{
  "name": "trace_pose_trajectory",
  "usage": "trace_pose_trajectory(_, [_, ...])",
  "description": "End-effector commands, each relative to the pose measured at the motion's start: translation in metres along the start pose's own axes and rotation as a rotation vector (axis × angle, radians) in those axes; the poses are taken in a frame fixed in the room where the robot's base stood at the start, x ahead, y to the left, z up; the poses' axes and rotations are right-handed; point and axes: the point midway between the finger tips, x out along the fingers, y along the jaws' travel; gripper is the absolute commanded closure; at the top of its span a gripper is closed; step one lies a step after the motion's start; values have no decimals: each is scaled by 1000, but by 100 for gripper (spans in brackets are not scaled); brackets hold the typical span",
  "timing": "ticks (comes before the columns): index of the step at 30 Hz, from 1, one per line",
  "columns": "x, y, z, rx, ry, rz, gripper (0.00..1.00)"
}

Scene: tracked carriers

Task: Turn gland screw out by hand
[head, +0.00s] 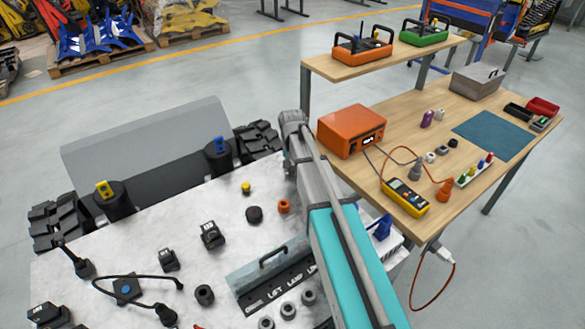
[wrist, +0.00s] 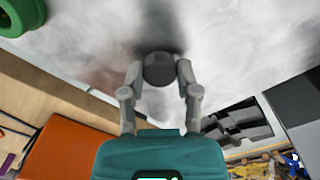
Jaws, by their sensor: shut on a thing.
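In the wrist view my gripper (wrist: 160,74) is shut, with its two grey fingers on either side of a dark grey round piece (wrist: 159,67), apparently the gland screw. The piece is seen end-on over the pale carrier top (wrist: 240,40), and a dark shadow lies behind it. I cannot tell whether it is still seated or how far it is turned.
A green ring-shaped part (wrist: 22,14) is near the gripper. The carrier top holds a yellow knob (head: 246,188), a black cap (head: 254,214), an orange fitting (head: 284,206) and a handled bracket (head: 268,272). A workbench with an orange box (head: 350,128) stands to the right.

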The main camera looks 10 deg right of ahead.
Motion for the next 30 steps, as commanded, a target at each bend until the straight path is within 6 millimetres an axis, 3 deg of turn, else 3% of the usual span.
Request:
trace_pose_trajectory(8, [0,-1,-1,-102,2,-2,93])
trace_pose_trajectory(30, [0,0,-1,-683,2,-1,93])
